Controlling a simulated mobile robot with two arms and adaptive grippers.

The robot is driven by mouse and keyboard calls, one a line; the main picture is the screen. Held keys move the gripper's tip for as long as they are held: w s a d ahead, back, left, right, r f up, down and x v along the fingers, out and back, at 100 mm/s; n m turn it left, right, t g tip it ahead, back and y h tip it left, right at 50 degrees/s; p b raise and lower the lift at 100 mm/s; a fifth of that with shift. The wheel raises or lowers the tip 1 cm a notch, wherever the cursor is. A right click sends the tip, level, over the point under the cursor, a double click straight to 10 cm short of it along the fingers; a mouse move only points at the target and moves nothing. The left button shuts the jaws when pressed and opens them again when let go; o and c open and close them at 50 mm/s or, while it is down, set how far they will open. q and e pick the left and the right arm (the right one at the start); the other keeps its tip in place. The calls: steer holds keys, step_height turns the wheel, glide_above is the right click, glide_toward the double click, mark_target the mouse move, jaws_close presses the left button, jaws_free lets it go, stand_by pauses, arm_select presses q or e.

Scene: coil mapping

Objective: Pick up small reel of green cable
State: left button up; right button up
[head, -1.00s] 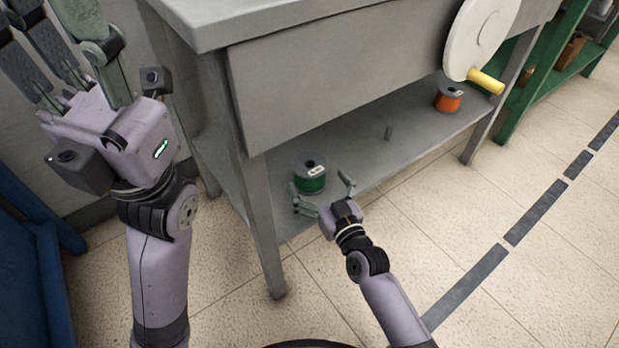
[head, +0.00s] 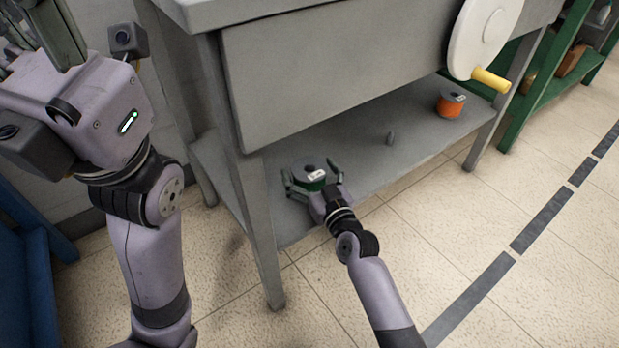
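The small reel of green cable (head: 309,174) stands on the lower shelf (head: 378,170) of the grey bench, near its front left leg. Its grey top flange and white label show; the gripper hides most of its green winding. My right gripper (head: 311,178) is at the reel with its fingers spread, one on the left side and one on the right. I cannot tell whether the fingers touch the reel. My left gripper (head: 35,30) is raised at the upper left, away from the reel, partly cut off by the picture edge.
A reel of orange cable (head: 451,104) and a small grey peg (head: 390,137) stand on the same shelf. The bench leg (head: 258,230) is just left of my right gripper. A white wheel with a yellow handle (head: 490,80) hangs on the bench front. The tiled floor at right is clear.

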steer(key=c, duration=1.2)
steer(key=shift+c, duration=0.2)
steer(key=shift+r, duration=0.15)
